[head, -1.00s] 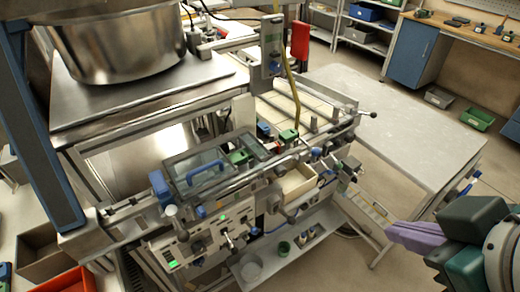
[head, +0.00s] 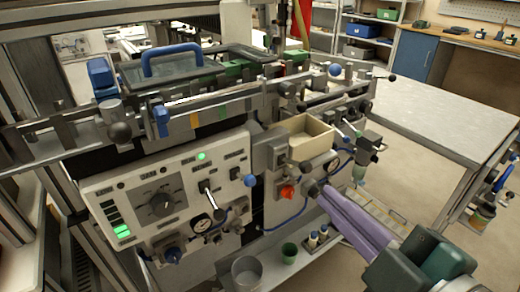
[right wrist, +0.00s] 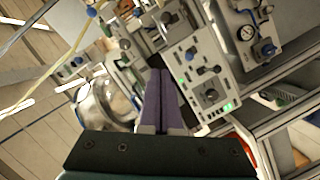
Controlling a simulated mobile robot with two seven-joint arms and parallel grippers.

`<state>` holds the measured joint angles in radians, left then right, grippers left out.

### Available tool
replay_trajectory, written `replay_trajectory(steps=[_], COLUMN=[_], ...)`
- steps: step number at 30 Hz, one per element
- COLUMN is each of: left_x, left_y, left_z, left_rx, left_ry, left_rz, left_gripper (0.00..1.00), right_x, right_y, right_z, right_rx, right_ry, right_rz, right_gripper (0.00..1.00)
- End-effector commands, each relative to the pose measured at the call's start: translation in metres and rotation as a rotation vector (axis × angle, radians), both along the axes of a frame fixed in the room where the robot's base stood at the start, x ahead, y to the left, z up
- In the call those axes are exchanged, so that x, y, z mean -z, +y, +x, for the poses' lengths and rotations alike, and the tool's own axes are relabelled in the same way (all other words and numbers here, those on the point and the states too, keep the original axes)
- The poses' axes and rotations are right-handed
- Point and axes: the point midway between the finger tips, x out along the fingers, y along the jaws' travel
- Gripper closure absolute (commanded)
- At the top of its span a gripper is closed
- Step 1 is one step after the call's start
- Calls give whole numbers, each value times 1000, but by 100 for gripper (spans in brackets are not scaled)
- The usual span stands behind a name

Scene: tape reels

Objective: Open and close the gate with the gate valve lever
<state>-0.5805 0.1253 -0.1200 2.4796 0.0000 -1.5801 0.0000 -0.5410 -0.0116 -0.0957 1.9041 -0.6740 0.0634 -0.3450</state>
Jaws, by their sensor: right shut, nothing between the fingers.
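My right gripper (head: 320,188) comes in from the lower right with its two long purple fingers shut and empty. Its tips are in front of a grey valve block (head: 271,155) on the machine's front, just right of an orange-red knob (head: 287,192). A short grey lever-like handle (head: 318,164) sticks out there just above the fingertips. I cannot tell whether they touch, or whether this is the gate valve lever. In the right wrist view the shut fingers (right wrist: 160,74) point at the machine front. My left gripper is not in view.
A control panel (head: 165,205) with green lights, a dial and small levers is left of the block. A cream open bin (head: 310,139) sits above the fingers. A rail (head: 190,104) crosses the machine. A grey table (head: 450,120) stands at right.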

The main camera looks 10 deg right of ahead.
Motion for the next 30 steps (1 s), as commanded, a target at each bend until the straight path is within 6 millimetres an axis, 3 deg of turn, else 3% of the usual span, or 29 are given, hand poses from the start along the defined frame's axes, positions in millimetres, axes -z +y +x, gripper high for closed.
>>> replay_trajectory(steps=[3, 17, 23, 30], left_x=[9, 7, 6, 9], left_y=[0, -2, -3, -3], left_z=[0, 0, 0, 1], left_rx=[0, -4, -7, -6], left_ry=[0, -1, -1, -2], left_rz=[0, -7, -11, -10], left_gripper=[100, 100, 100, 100], right_x=[8, 6, 10, 18], right_y=[4, 6, 10, 18], right_z=[-1, 5, 35, 86], right_rx=[-20, -24, -24, -23], right_ry=[-17, -22, -23, -23], right_rz=[-13, -13, -13, -13], right_gripper=[100, 100, 100, 100])
